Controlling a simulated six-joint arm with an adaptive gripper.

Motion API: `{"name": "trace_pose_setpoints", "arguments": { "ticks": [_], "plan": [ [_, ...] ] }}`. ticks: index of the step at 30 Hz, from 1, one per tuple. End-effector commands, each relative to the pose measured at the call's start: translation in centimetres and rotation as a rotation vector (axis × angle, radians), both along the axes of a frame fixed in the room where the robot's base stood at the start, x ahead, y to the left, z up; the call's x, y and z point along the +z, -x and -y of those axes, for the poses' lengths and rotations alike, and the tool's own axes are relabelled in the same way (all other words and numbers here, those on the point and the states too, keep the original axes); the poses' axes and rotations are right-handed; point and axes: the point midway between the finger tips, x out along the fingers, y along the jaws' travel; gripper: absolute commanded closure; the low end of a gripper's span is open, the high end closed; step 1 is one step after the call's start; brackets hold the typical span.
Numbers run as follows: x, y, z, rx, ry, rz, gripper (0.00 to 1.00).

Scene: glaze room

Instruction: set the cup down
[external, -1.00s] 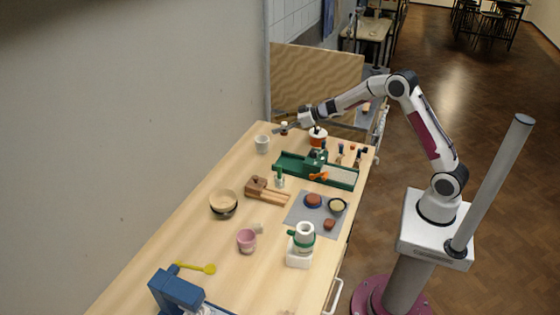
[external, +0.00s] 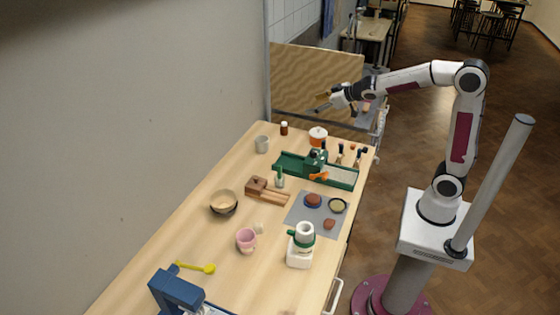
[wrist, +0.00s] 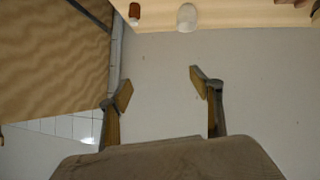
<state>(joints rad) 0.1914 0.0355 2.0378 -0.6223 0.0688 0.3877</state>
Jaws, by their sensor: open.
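A pale grey cup (external: 262,144) stands upright at the far left of the bench, near the wall. It seems to show as a whitish round shape (wrist: 187,17) at the top of the wrist view. A pink cup (external: 246,238) is nearer, on the front half of the bench. My gripper (external: 322,102) is raised above the far end of the bench, right of the grey cup and apart from it. In the wrist view its two fingers (wrist: 160,88) are spread, with only plain wall between them.
A brown bottle (external: 284,128) stands right of the grey cup, with an orange pot (external: 318,136) beyond. A green tray (external: 342,180), a bowl (external: 223,202) and a white-green jar (external: 300,246) occupy the bench. A wooden panel (external: 300,85) rises behind.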

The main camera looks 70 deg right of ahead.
Motion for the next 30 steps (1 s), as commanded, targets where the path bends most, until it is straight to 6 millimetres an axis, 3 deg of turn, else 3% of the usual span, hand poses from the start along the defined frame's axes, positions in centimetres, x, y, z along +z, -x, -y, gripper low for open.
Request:
{"name": "trace_pose_setpoints", "arguments": {
  "ticks": [6,14,30],
  "plan": [
    [0.8,5.8,-1.3,-0.046,-0.017,-0.064,0.36],
    [0.3,13.0,-3.2,-0.075,-0.054,-0.157,0.36],
    [-3.7,28.4,-9.0,-0.030,-0.173,-0.378,0.36]
  ]
}}
